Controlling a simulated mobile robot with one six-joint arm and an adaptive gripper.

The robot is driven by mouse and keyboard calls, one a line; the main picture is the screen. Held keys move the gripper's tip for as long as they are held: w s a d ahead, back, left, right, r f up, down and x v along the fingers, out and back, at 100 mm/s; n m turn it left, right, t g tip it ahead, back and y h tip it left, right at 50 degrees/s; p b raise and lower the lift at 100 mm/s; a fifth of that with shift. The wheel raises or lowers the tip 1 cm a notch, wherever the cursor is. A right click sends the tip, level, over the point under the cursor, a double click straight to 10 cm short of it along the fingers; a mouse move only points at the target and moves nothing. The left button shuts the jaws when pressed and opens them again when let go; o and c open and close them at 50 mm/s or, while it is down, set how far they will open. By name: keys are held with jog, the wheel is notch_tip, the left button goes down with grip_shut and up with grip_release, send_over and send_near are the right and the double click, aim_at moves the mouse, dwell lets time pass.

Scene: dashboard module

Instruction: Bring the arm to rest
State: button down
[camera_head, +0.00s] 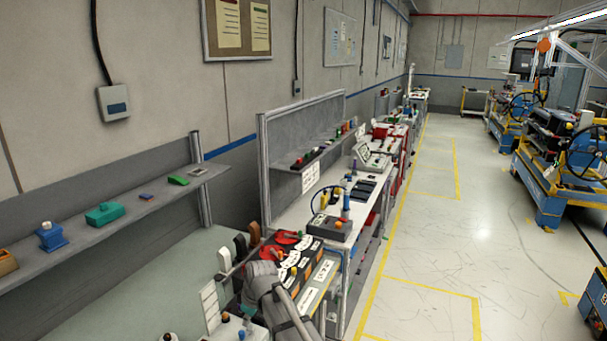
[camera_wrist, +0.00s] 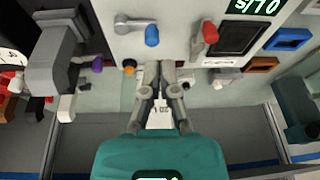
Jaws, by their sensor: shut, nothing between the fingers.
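My gripper (camera_wrist: 160,68) shows in the wrist view, with its two grey fingertips together and nothing between them. Its teal body fills the lower middle of that view. The fingertips appear just below the edge of a light panel (camera_wrist: 182,22), between a blue-tipped lever (camera_wrist: 152,36) and a red-tipped lever (camera_wrist: 210,32). I cannot tell whether they touch the panel. In the head view, part of my grey arm (camera_head: 277,304) shows at the bottom, and the gripper cannot be made out there.
The panel carries a dark screen (camera_wrist: 240,38) and a green digit display (camera_wrist: 258,6). Blue (camera_wrist: 288,39) and orange (camera_wrist: 261,65) trays lie right of the fingers. A wall shelf (camera_head: 110,220) stands at left; the floor aisle (camera_head: 430,235) is clear.

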jog(key=s+d+f+m+h+b, duration=0.1)
jog(key=s+d+f+m+b, duration=0.1)
jog(key=d, duration=0.9)
jog(key=s+d+f+m+h+b, duration=0.1)
jog(key=s+d+f+m+b, duration=0.2)
jog(key=s+d+m, duration=0.3)
jog(key=s+d+f+m+h+b, duration=0.1)
jog(key=s+d+f+m+b, duration=0.2)
jog(key=d, duration=1.3)
jog(key=s+f+m, duration=0.1)
jog(key=m, duration=0.2)
jog(key=shift+s+g, duration=0.25)
jog(key=shift+g, duration=0.15)
